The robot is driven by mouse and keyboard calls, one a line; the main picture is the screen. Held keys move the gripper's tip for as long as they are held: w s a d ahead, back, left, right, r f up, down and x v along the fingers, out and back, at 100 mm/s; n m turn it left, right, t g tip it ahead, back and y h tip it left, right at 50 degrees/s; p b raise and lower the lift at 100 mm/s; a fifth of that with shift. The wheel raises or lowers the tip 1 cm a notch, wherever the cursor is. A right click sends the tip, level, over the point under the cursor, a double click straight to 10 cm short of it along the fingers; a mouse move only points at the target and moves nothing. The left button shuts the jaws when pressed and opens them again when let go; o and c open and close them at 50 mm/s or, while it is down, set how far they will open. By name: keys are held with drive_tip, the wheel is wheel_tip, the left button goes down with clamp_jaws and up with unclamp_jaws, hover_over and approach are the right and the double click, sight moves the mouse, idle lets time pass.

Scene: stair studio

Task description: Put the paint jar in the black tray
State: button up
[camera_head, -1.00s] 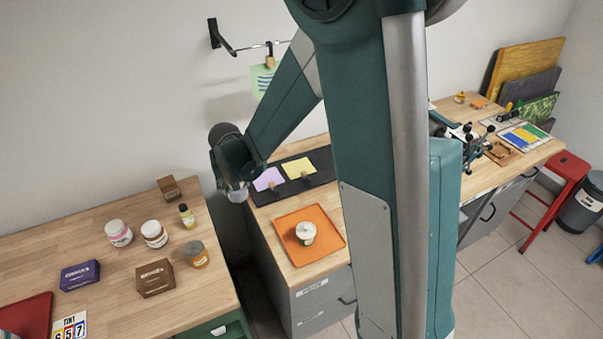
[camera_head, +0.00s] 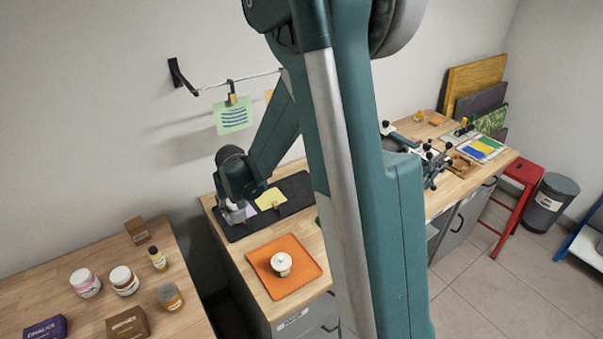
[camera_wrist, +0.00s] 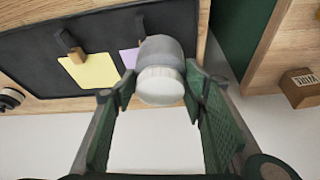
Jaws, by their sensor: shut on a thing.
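A jar with a white lid and a grey body (camera_wrist: 160,72), which looks like the paint jar, is between the fingers of my gripper (camera_wrist: 158,93). My gripper is shut on it. In the head view my gripper (camera_head: 237,213) is at the left end of the black tray (camera_head: 296,188), with the jar small and partly hidden there. The black tray also shows in the wrist view (camera_wrist: 35,62), behind the jar. It holds a yellow note (camera_wrist: 90,71) and a purple note (camera_wrist: 130,57), each with a clip. Whether the jar touches the tray I cannot tell.
An orange tray (camera_head: 310,270) with a white-lidded pot (camera_head: 281,264) lies in front of the black tray. The left table carries several jars, a small bottle (camera_head: 158,259) and boxes. A green note (camera_head: 234,116) hangs on a line above. A gap separates the two tables.

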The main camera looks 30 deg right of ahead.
drive_tip(key=w+d+p, duration=0.2)
drive_tip(key=d, duration=1.3)
drive_tip(key=w+d+p, duration=0.3)
drive_tip(key=d, duration=1.3)
drive_tip(key=shift+d, duration=0.25)
drive_tip(key=f, duration=0.1)
drive_tip(key=d+f, duration=0.1)
drive_tip(key=f, duration=0.1)
drive_tip(key=shift+w+d+f, duration=0.15)
drive_tip(key=shift+d+f, duration=0.05)
drive_tip(key=shift+f, duration=0.25)
drive_tip(key=o, duration=1.1)
drive_tip(key=shift+o, duration=0.2)
drive_tip(key=shift+r, duration=0.25)
